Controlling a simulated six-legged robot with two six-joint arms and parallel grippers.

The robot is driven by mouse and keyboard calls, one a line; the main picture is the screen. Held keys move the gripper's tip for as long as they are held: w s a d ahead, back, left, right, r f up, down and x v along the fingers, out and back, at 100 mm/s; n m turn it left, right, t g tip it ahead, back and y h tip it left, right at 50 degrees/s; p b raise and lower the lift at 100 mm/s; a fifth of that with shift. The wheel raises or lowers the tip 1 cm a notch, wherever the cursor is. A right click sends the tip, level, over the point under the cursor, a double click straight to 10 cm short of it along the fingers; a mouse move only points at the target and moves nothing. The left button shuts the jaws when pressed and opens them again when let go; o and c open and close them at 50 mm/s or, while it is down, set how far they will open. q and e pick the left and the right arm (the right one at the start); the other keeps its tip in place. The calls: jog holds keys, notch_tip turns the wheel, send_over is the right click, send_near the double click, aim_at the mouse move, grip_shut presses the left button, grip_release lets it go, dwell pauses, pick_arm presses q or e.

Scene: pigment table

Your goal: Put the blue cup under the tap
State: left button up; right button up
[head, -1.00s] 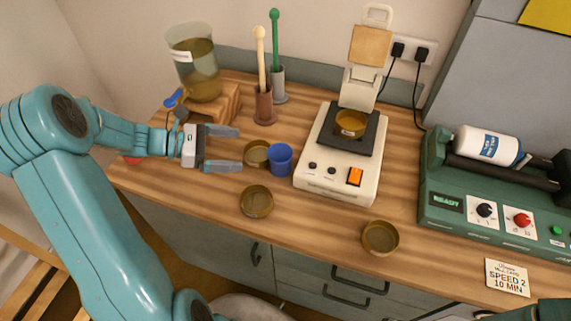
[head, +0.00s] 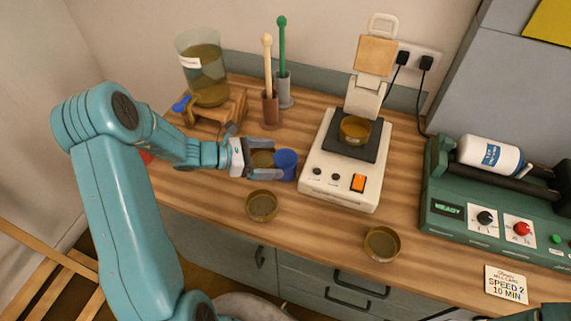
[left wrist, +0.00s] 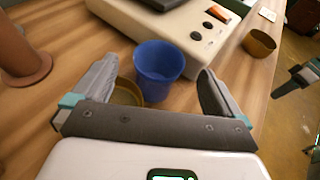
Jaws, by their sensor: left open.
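The blue cup (head: 286,163) stands on the wooden counter, left of the white device; it also shows in the left wrist view (left wrist: 159,66). My left gripper (head: 272,163) is open, its fingers pointing right at the cup. In the left wrist view the cup sits between the fingertips (left wrist: 157,72), with gaps on both sides. The blue tap (head: 181,104) is at the left, low on a clear container (head: 205,75) of brownish liquid on a wooden stand (head: 229,109). A dark and teal gripper, likely my right (left wrist: 298,80), shows at the right edge of the wrist view; its jaws are unclear.
A brown bowl (head: 262,161) lies partly behind my left gripper, close to the cup. Two more bowls (head: 262,206) (head: 381,244) sit near the front edge. The white device (head: 340,185) stands just right of the cup. Two pestles in holders (head: 271,110) (head: 284,92) stand behind.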

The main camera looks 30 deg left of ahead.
aim_at(296, 158)
pick_arm(q)
jog(key=x, duration=0.3)
jog(key=shift+w+d+f+p, duration=0.1)
jog(key=shift+w+d+p, duration=0.05)
jog(key=shift+w+p, duration=0.15)
jog(key=c, duration=1.2)
jog(key=shift+s, duration=0.1)
